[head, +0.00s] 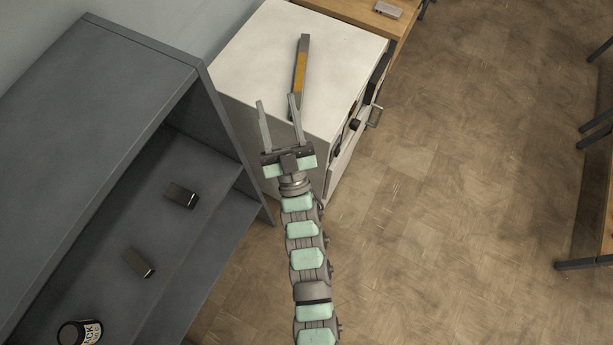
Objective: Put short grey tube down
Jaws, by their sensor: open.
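Two short grey tubes lie apart on the shelf of the dark grey cabinet, one (181,195) nearer the cabinet's right side and the other (139,263) lower left. My gripper (278,101) is open, its two long fingers spread with nothing between them. In the picture it overlaps the near edge of the white cabinet (262,45). A long grey bar with an orange-yellow section (301,70) lies on that white top, just beyond the right fingertip. I cannot tell whether the fingertip touches it.
The grey cabinet (100,85) fills the left side. A wooden table (350,10) with a small grey block (388,9) is at the top.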

